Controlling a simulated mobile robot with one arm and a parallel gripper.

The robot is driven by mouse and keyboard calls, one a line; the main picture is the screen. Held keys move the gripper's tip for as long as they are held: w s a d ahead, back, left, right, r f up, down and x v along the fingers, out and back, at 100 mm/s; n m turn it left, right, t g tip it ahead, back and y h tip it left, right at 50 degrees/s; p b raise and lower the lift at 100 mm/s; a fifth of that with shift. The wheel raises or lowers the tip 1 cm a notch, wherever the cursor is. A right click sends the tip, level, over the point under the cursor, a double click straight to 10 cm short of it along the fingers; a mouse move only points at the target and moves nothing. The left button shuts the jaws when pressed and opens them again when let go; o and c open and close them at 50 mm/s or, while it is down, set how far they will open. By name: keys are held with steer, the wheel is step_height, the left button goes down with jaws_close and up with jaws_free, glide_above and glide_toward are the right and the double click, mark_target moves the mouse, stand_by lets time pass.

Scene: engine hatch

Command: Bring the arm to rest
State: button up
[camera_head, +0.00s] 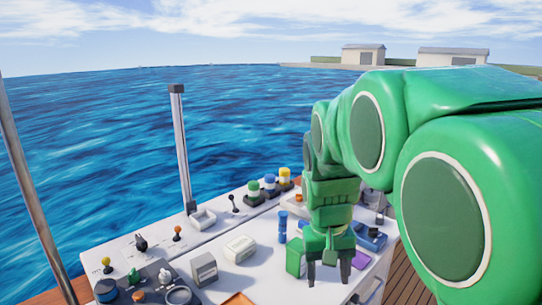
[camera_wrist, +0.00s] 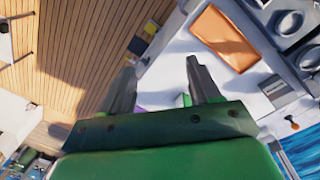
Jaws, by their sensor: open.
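My green arm reaches in from the right in the head view and bends down over the white console (camera_head: 222,270). My gripper (camera_head: 329,273) hangs at its end with the dark fingers apart and nothing between them. In the wrist view my gripper (camera_wrist: 165,85) also shows two separate grey fingers, above the console's edge where it meets the wooden deck (camera_wrist: 85,45). A green box (camera_head: 295,257) stands just left of the gripper in the head view. I cannot tell whether they touch.
A grey box (camera_head: 204,269), a cream box (camera_head: 240,248) and blue cylinders (camera_head: 282,226) stand on the console. Capped jars (camera_head: 270,186) line its back edge. A grey post (camera_head: 182,150) rises at the back left. An orange tray (camera_wrist: 225,37) shows in the wrist view. Water lies beyond.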

steer(key=s+d+f, duration=0.1)
steer(key=s+f, duration=0.1)
steer(key=s, duration=0.9)
steer(key=s+d+f+g, duration=0.1)
steer(key=s+d+f, duration=0.1)
steer(key=s, duration=1)
steer(key=shift+s+d+f+g+y, duration=0.25)
steer(key=shift+f+g+y, duration=0.05)
steer(key=shift+f+y, duration=0.1)
steer(key=shift+r, duration=0.1)
